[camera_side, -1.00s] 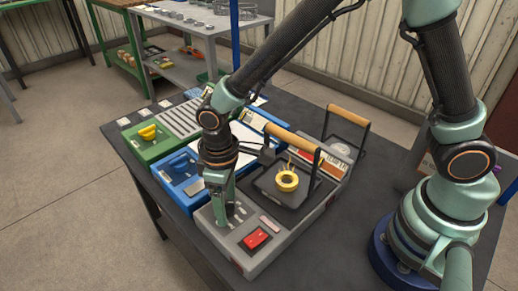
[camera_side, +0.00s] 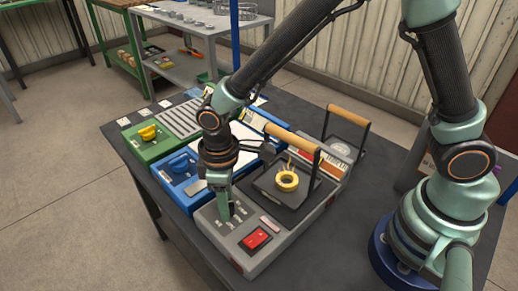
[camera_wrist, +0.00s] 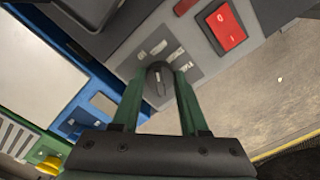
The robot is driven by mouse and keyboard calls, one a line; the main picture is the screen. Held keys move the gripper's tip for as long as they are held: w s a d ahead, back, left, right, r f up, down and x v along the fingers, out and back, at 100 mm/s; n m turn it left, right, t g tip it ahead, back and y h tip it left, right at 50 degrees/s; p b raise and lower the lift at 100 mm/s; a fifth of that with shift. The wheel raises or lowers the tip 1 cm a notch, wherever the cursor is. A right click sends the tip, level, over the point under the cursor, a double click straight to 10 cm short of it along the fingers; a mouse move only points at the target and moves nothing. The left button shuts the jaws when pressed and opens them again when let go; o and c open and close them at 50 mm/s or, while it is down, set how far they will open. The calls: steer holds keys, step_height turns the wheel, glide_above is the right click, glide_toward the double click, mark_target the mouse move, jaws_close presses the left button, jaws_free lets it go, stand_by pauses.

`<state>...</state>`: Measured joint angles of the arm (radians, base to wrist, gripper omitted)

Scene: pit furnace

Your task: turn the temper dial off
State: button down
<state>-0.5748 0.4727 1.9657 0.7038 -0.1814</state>
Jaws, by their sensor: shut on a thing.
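A dark round dial (camera_wrist: 159,88) with a light pointer line sits on the front panel of the grey unit (camera_side: 262,262). My gripper (camera_wrist: 160,80) is shut on this dial, with one green finger on each side of it. In the side view my gripper (camera_side: 225,214) points down at the panel and its fingers hide the dial. Small pale labels (camera_wrist: 168,50) lie around the dial; their words are too small to read. I cannot tell from the lettering which setting the pointer faces.
A red rocker switch (camera_side: 256,239) is beside the dial on the grey unit. A black plate with a wooden handle (camera_side: 292,140) and a yellow ring (camera_side: 287,181) are behind. A blue unit (camera_side: 180,173) and a green unit with a yellow dial (camera_side: 148,132) stand to the left.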

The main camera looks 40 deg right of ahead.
steer(key=n, duration=0.6)
steer(key=shift+n, duration=0.3)
stand_by(0.4)
steer(key=shift+c, duration=2.2)
jaws_free()
steer(key=shift+r, duration=0.15)
step_height(320, 180, up, 12)
